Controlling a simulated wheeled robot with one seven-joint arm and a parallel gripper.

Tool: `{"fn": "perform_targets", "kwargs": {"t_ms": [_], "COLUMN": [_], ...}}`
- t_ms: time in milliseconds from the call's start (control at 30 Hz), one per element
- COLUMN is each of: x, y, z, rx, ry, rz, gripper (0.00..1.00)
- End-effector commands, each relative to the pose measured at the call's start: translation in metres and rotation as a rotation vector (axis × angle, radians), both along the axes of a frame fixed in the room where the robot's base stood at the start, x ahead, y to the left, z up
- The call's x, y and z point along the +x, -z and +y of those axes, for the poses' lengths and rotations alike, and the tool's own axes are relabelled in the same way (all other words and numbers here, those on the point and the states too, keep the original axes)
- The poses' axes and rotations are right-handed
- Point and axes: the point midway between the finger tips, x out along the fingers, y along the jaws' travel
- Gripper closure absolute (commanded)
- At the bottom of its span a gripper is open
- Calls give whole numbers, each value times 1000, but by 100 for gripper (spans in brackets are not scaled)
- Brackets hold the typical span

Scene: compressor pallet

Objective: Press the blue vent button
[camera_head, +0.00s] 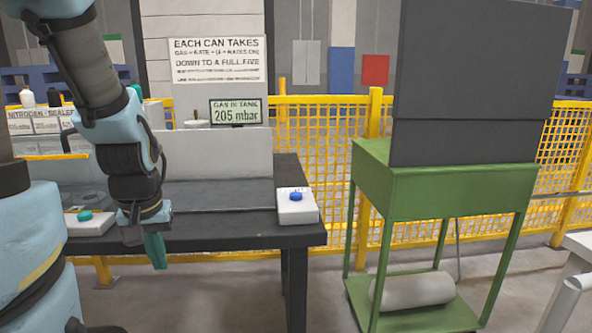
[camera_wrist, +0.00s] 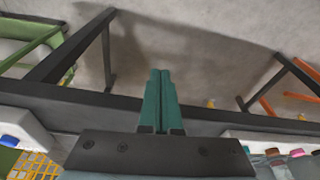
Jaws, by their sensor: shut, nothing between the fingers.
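The blue vent button (camera_head: 296,196) sits on top of a white box (camera_head: 298,212) at the right end of the dark table (camera_head: 240,227). The button also shows at the lower left edge of the wrist view (camera_wrist: 10,141), on its white box (camera_wrist: 32,128). My gripper (camera_head: 156,252) points down in front of the table's front edge, well to the left of the blue button and apart from it. Its teal fingers (camera_wrist: 160,76) are together and empty, over the floor in the wrist view.
A teal button (camera_head: 85,215) on another white box (camera_head: 92,227) is on the table's left part. A display (camera_head: 236,111) reads "GAS IN TANK 205 mbar". A green stand (camera_head: 440,190) with a dark panel is to the right. Yellow mesh fence (camera_head: 330,125) runs behind.

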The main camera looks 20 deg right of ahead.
Motion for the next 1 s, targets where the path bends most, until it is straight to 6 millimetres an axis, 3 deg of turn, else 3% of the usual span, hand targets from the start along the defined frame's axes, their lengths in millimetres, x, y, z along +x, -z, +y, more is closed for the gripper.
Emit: {"fn": "perform_targets", "kwargs": {"t_ms": [33, 167, 300, 467, 667, 1000], "x": [3, 15, 39, 69, 102, 132], "y": [-26, -59, -91, -98, -106, -129], "z": [-3, -10, -32, -67, -122, -244], "rx": [5, 23, 67, 126, 193, 269], "ry": [10, 43, 121, 224, 356, 591], "rz": [-5, -25, -68, -132, -231, -448], "gripper": [100, 100, 100, 100, 100, 100]}}
